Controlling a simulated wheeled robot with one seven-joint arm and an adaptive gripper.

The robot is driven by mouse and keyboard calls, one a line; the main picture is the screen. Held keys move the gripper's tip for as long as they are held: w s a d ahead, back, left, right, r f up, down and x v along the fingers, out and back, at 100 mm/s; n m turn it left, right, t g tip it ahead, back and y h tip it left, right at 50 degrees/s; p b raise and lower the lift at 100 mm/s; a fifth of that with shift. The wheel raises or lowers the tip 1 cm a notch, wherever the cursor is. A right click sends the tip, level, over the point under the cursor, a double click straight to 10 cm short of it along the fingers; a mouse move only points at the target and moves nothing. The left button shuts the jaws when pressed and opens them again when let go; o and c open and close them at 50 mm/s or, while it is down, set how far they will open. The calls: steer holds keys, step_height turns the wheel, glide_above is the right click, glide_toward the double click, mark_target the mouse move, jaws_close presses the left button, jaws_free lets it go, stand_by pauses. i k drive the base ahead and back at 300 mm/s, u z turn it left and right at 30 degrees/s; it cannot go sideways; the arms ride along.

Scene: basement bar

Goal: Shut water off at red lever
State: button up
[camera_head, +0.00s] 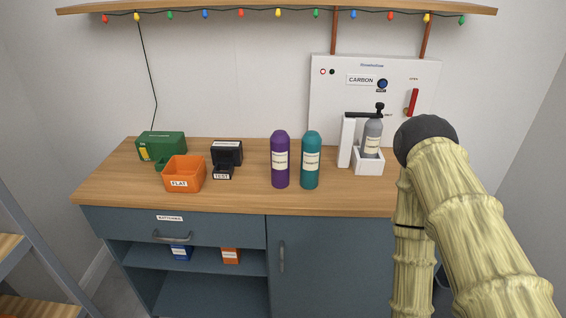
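The red lever (413,101) is on the right side of a white wall panel (328,96), above the back of the counter. It stands close to upright, its upper end below a small label that appears to read OPEN. Its lower end meets a copper-coloured fitting. Another small dark label is to its lower left, too small to read. My arm, with a bamboo-like surface and a dark rounded joint, fills the lower right, just below the lever. My gripper is not in view.
The panel has a blue knob (382,84) by a CARBON label. A grey bottle (372,138) stands in a white carbonator (346,142) below the panel. Purple (280,160) and teal (310,160) bottles, an orange FLAT bin (184,173), a black TEST box (226,153) and a green box (161,147) stand on the wooden counter (240,198).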

mark_target(409, 111)
steer(key=u, duration=0.1)
steer(key=k, duration=0.4)
steer(key=z, duration=1)
steer(key=i, duration=1.35)
steer(key=z, duration=0.4)
steer(key=k, duration=0.65)
